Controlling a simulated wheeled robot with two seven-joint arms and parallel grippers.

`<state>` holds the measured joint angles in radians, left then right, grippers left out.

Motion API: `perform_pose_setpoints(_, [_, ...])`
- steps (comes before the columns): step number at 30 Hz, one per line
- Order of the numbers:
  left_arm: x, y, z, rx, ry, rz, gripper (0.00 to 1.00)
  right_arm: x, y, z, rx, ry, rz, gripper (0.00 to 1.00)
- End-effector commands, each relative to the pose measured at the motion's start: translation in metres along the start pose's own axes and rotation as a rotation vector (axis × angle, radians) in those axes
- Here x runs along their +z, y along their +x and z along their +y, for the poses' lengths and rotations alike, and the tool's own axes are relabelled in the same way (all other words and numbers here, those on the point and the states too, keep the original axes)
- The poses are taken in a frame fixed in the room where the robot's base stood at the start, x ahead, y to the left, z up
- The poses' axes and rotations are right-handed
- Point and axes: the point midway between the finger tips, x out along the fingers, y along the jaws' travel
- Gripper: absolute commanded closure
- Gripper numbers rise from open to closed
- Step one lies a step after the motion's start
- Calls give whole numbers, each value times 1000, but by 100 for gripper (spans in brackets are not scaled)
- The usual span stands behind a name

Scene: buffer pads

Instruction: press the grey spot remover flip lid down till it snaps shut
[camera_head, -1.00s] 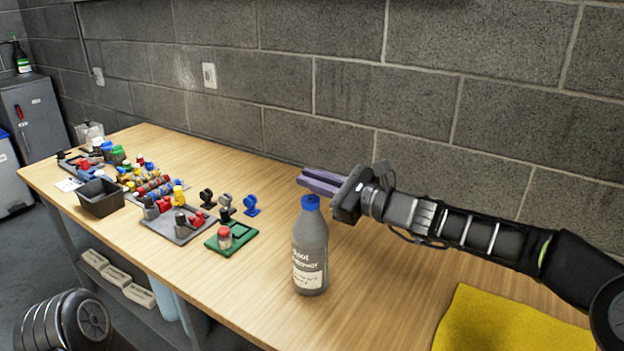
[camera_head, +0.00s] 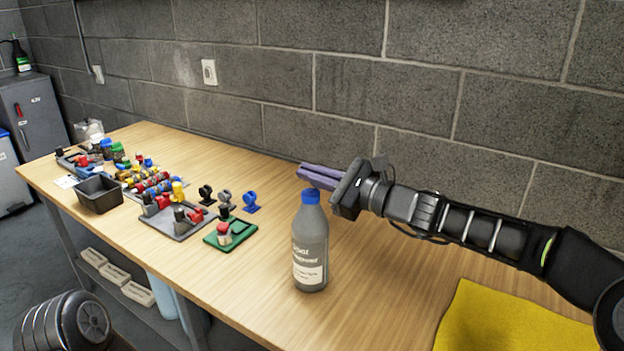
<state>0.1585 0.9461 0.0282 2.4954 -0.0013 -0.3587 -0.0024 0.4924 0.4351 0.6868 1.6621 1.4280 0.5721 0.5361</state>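The grey spot remover bottle (camera_head: 310,250) stands upright on the bench, with a pale label on its front. Its blue cap (camera_head: 311,197) is on top; whether its flip part is raised or down is too small to tell. My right gripper (camera_head: 305,172) comes in from the right with two purple fingers lying together, seemingly shut and empty. In the picture the fingers are just above and behind the cap; I cannot tell if they touch it. My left gripper is out of view; only part of my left arm shows at lower left.
A green pad (camera_head: 215,239) with a red-capped jar lies left of the bottle. Small black, grey and blue (camera_head: 251,202) parts stand behind it. Several coloured items and a black bin (camera_head: 99,196) fill the left of the bench. A yellow cloth (camera_head: 510,325) lies at front right. A block wall stands behind.

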Motion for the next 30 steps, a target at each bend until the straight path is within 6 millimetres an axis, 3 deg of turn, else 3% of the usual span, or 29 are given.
perform_pose_setpoints(1, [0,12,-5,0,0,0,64,-5,0,4,0,-29,-2,100])
perform_pose_setpoints(15, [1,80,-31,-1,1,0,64,-8,0,20,0,-366,-1,100])
perform_pose_setpoints(22, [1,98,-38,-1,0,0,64,-8,0,23,0,-487,0,100])
perform_pose_setpoints(30, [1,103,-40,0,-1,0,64,-6,0,24,1,-535,0,100])
